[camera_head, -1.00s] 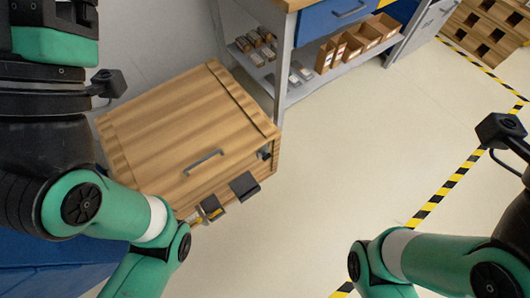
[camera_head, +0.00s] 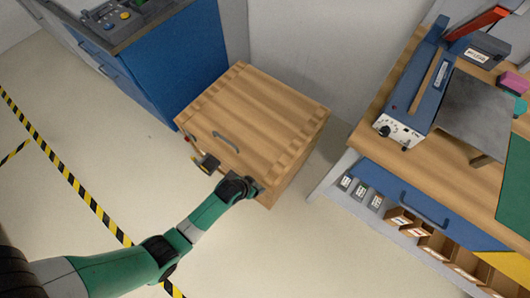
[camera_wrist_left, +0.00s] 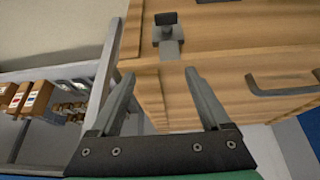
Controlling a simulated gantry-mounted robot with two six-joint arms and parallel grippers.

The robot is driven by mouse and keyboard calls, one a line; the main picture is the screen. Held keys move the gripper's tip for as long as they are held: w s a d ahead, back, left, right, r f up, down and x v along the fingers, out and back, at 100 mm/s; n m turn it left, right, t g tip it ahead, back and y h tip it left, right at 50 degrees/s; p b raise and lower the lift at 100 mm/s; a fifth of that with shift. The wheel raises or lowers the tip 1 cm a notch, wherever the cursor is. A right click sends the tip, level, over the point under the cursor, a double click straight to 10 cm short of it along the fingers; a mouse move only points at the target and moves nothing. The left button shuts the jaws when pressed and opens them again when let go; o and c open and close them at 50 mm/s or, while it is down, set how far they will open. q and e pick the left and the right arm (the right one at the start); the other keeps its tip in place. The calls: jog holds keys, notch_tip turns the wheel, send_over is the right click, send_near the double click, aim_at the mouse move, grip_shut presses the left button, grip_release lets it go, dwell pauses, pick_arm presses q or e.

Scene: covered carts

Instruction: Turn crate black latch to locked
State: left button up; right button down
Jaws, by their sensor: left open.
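The wooden crate (camera_head: 265,110) stands on the floor, its lid closed, with a grey handle (camera_head: 226,142) on the lid. In the left wrist view a black latch (camera_wrist_left: 167,19) with a grey stem sits on the crate's wood, beyond my fingertips. My left gripper (camera_wrist_left: 160,78) is open, with its two fingers apart and nothing between them. The latch lies ahead of the gap between them, and I see no contact. In the head view my left gripper (camera_head: 257,189) is at the crate's near right corner, where wrist and crate hide the latch. My right gripper is not in view.
A dark block (camera_head: 209,163) sticks out from the crate's front, with a yellow part beside it. A blue cabinet (camera_head: 172,65) stands behind left. A workbench (camera_head: 465,165) with a shelf of small boxes stands at right. The floor at left is clear.

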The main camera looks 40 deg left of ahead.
pick_arm(q)
jog(key=s+a+g+p, duration=0.1)
jog(key=s+a+p, duration=0.1)
jog(key=s, duration=0.3)
jog(key=b+x, duration=0.9)
jog(key=x, duration=0.2)
jog(key=shift+d+f, duration=0.3)
jog(key=shift+d, duration=0.2)
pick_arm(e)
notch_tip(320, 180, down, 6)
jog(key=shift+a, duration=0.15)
pick_arm(q)
grip_shut()
